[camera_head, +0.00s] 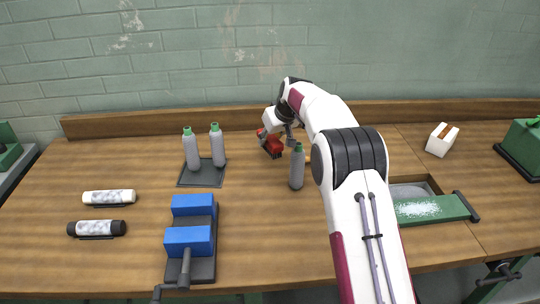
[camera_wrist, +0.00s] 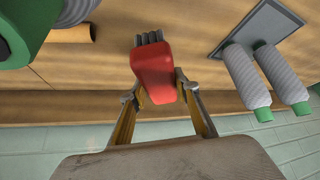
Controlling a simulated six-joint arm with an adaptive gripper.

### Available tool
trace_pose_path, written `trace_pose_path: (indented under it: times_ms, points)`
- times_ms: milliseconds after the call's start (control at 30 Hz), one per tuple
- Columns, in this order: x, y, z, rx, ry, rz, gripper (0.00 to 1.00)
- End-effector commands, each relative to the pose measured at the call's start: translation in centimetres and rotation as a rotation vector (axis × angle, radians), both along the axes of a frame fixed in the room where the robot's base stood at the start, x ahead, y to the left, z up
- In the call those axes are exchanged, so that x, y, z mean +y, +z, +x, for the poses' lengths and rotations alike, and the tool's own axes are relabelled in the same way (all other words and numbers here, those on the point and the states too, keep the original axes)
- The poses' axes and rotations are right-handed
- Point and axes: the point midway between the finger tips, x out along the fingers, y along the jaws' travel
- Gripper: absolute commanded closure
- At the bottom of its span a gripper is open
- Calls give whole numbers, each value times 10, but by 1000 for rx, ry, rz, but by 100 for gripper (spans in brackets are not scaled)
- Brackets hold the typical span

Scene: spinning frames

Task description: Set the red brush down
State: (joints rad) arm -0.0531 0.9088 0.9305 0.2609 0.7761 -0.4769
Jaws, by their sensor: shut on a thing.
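The red brush (camera_head: 271,146) is at the back middle of the wooden table, below the end of my arm. In the wrist view the red brush (camera_wrist: 154,72) sits between the two fingers of my gripper (camera_wrist: 161,92), with its dark grey bristles pointing away from the palm. My gripper (camera_head: 280,132) is shut on the brush. The brush is very close to the table top; I cannot tell whether it touches it.
A grey bottle (camera_head: 297,170) with a green cap stands just right of the brush. Two similar bottles (camera_head: 191,151) (camera_head: 217,147) stand on a dark tray (camera_head: 203,180) to the left. A blue vise (camera_head: 192,240) is nearer the front. Table between brush and tray is clear.

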Motion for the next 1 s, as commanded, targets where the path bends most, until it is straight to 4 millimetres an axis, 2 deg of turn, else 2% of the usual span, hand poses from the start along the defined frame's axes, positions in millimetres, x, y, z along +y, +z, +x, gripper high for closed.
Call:
trace_pose_path:
  times_ms: [33, 200, 667, 1000]
  points:
    - [0, -8, -1, 3, 0, 0, 95]
    - [0, -23, 0, 0, -1, 0, 95]
    - [0, -28, 0, 0, 0, 0, 95]
    - [0, -59, 0, 0, -1, 0, 95]
